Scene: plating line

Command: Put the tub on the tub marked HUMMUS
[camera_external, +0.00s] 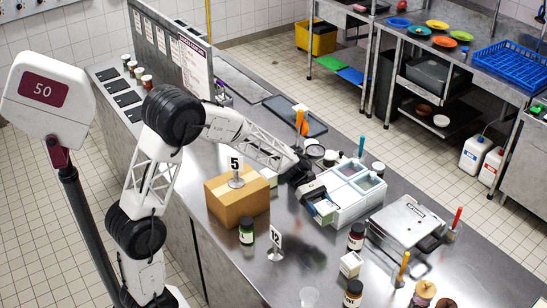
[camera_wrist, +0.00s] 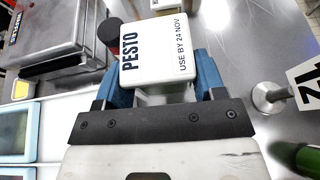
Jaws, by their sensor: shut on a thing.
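My gripper (camera_external: 318,205) is shut on a white tub (camera_wrist: 145,52) in the wrist view. Its lid reads PESTO and USE BY 24 NOV, and a blue finger presses each side. In the external view my gripper hangs beside the white compartment container, and the held tub is mostly hidden there. Another white tub (camera_external: 350,264) stands on the steel counter nearer the front, apart from my gripper; its marking is too small to read. I cannot read HUMMUS on any tub.
The compartment container (camera_external: 345,215) and a metal press (camera_external: 400,222) stand right of my gripper. A cardboard box (camera_external: 235,207), a green jar (camera_external: 246,236) and a number 12 stand (camera_external: 276,240) are left. Dark-lidded jars (camera_external: 356,238) stand near the front tub.

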